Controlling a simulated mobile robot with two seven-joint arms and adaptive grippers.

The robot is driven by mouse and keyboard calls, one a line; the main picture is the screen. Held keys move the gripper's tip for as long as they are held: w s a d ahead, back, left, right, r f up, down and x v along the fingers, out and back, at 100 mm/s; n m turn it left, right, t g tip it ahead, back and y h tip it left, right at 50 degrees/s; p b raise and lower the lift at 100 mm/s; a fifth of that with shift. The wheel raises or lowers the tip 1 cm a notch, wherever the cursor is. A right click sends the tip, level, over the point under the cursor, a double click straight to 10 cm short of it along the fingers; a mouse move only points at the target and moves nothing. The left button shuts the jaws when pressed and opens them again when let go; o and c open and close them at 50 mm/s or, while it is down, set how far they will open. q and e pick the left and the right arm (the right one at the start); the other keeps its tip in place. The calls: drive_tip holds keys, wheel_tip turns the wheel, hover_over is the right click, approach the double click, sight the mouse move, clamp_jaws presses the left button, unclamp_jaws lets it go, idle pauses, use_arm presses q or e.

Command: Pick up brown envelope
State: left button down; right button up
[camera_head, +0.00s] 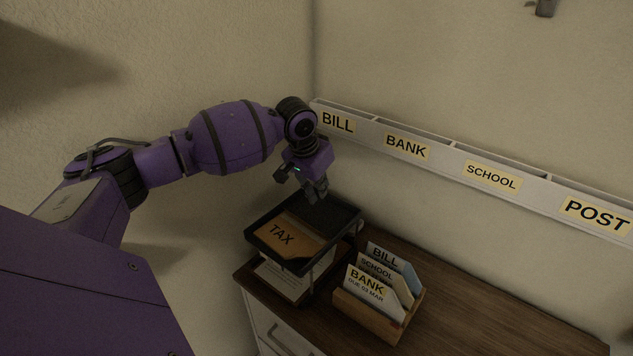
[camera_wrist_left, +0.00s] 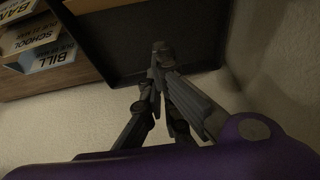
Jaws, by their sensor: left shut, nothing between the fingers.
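The brown envelope (camera_head: 283,236), marked TAX, lies in the front part of the upper black tray (camera_head: 335,242) of a two-level letter tray. My left gripper (camera_head: 318,196) is over the back of that tray, behind the envelope and apart from it. In the left wrist view the left gripper (camera_wrist_left: 160,50) is shut, with nothing between its fingers, in front of the bare dark tray floor (camera_wrist_left: 200,28). A brown strip at the top edge of that view looks like part of the envelope (camera_wrist_left: 95,4). My right gripper is not in view.
White papers (camera_head: 283,279) lie in the lower tray. A wooden holder (camera_head: 367,315) with BANK, SCHOOL and BILL letters stands right of the trays. A wall rack (camera_head: 450,160) labelled BILL, BANK, SCHOOL and POST runs behind. The desk top (camera_head: 480,310) is clear at right.

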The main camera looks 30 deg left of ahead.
use_arm(q)
drive_tip(key=x, duration=0.4)
drive_tip(key=shift+w+f, duration=0.1)
drive_tip(key=shift+f, duration=0.05)
drive_tip(key=s, duration=0.1)
drive_tip(key=s+p, duration=0.1)
drive_tip(key=s, duration=0.1)
drive_tip(key=shift+a+r, duration=0.2)
drive_tip(key=shift+r, duration=0.05)
drive_tip(key=shift+s+f, duration=0.1)
drive_tip(key=shift+s, duration=0.25)
drive_tip(key=shift+s+f, duration=0.1)
drive_tip(key=shift+f, duration=0.1)
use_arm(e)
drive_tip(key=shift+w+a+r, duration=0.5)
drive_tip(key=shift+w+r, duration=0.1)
